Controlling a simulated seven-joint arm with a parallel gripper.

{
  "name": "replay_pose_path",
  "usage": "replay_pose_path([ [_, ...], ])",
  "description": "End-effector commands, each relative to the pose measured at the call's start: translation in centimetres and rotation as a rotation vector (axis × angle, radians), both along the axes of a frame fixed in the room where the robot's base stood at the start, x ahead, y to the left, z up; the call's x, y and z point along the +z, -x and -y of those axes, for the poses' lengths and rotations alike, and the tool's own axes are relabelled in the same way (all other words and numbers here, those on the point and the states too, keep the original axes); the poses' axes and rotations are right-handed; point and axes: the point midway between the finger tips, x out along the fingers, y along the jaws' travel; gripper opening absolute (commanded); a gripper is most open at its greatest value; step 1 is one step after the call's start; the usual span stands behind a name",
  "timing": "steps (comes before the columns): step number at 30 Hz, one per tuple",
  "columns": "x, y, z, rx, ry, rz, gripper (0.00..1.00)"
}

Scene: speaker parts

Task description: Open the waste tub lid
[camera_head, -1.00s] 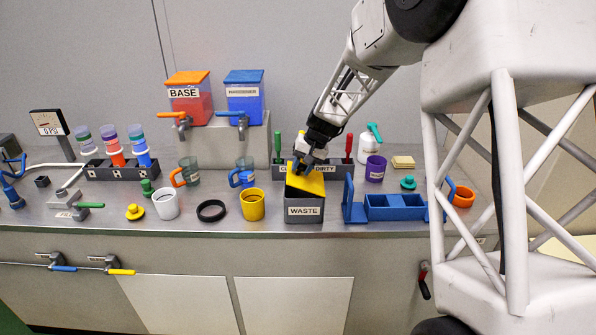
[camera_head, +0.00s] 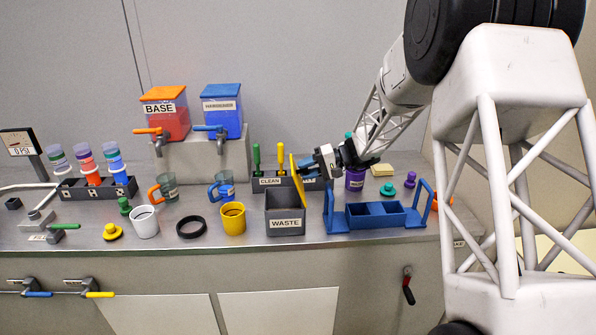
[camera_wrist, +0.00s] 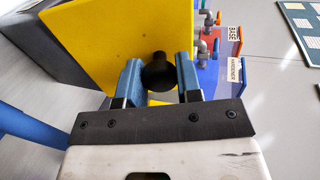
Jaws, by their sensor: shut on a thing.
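The grey waste tub (camera_head: 285,224) stands near the front of the counter, and its dark interior shows from above. Its yellow lid (camera_head: 295,181) stands about upright on edge at the tub's right side. In the wrist view the lid (camera_wrist: 110,40) is a broad yellow panel with a round black knob (camera_wrist: 159,74). My gripper (camera_head: 314,170) is to the right of the lid, and in the wrist view its two blue fingers (camera_wrist: 160,80) are closed on the knob from both sides. The lid's hinge edge cannot be made out.
A blue caddy (camera_head: 375,215) stands close to the right of the tub. Base and hardener dispensers (camera_head: 166,122) stand at the back.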

Motion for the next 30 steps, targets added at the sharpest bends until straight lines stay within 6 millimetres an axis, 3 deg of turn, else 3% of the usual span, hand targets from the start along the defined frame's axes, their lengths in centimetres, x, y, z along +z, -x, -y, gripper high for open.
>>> replay_pose_path([
  [8, -0.4, 0.0, 1.8, 0.000, -0.178, -0.002, 0.00],
  [30, -0.9, 0.1, 3.0, 0.000, -0.166, -0.005, 0.00],
])
